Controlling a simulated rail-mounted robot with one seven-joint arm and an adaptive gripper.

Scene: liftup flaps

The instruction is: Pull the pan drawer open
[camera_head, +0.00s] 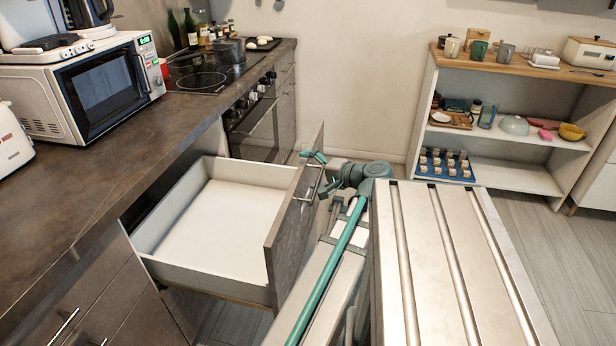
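The pan drawer (210,225) stands far out from the counter on the left. Its inside is white and looks empty. Its dark front panel (285,240) faces right and carries a metal bar handle (313,182). My teal gripper (318,160) is at the upper far end of the handle, with a finger showing over the panel's top edge. The gripper is small and partly hidden here, so I cannot tell whether its fingers are closed around the handle or only beside it.
The dark counter (150,130) above the drawer holds a microwave (105,85) and a hob (205,80). An oven (255,125) is beyond the drawer. A shelf unit (500,165) with dishes stands at the back right. Grey floor (555,235) is free at the right.

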